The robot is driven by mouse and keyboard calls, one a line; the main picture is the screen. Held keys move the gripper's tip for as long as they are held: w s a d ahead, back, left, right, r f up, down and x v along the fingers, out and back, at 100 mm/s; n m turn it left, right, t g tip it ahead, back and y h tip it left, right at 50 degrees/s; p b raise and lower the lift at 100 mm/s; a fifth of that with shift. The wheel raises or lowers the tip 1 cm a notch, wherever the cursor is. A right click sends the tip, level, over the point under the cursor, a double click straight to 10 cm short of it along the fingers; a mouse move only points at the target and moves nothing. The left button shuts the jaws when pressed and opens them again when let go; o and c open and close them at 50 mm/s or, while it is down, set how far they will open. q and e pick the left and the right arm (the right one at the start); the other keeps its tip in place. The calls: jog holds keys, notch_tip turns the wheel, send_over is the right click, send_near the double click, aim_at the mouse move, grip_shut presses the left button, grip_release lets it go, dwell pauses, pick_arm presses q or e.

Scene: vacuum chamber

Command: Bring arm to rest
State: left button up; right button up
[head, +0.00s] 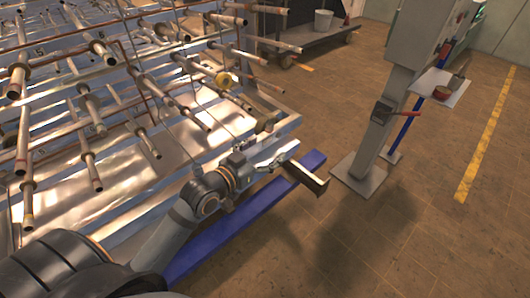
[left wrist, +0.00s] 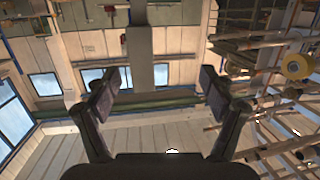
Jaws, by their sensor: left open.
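My left arm comes in from the lower left in the head view. Its gripper (head: 272,162) is at the right front corner of the metal rack, above the blue beam. In the left wrist view the left gripper (left wrist: 160,85) shows two dark fingers spread wide apart with nothing between them. Whether the gripper touches the rack edge cannot be told from the head view. My right gripper is in neither view.
The rack (head: 75,190) carries many pipes sticking out toward me, one with a yellow ring (head: 223,80). A blue beam (head: 235,225) runs along its front. A grey post (head: 380,130) with a small shelf (head: 440,87) stands to the right. Floor between them is clear.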

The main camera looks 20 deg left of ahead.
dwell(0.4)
pick_arm(q)
jog(key=s+a+f+n+g+y, duration=0.15)
jog(key=a+f, duration=0.25)
jog(key=f, duration=0.8)
jog(key=s+a+f+n+g+y, duration=0.1)
jog(key=s+a+f+g+y, duration=0.15)
jog(key=f, duration=0.95)
jog(key=s+a+f+n+g+y, duration=0.15)
jog(key=a+f, duration=0.25)
jog(key=f, duration=0.8)
jog(key=s+a+f+g, duration=0.2)
jog(key=s+f+g, duration=0.3)
jog(key=s+f, duration=1.05)
jog(key=s+d+f+g, duration=0.1)
jog(key=s+f, duration=0.2)
jog(key=s, duration=0.3)
jog(key=s+d+f+g, duration=0.1)
jog(key=s+f, duration=0.2)
jog(key=s, duration=0.3)
jog(key=s+d+f+m+g, duration=0.1)
jog(key=s+f+g, duration=0.1)
jog(key=s, duration=0.4)
jog(key=shift+s+f, duration=0.2)
jog(key=shift+f, duration=0.4)
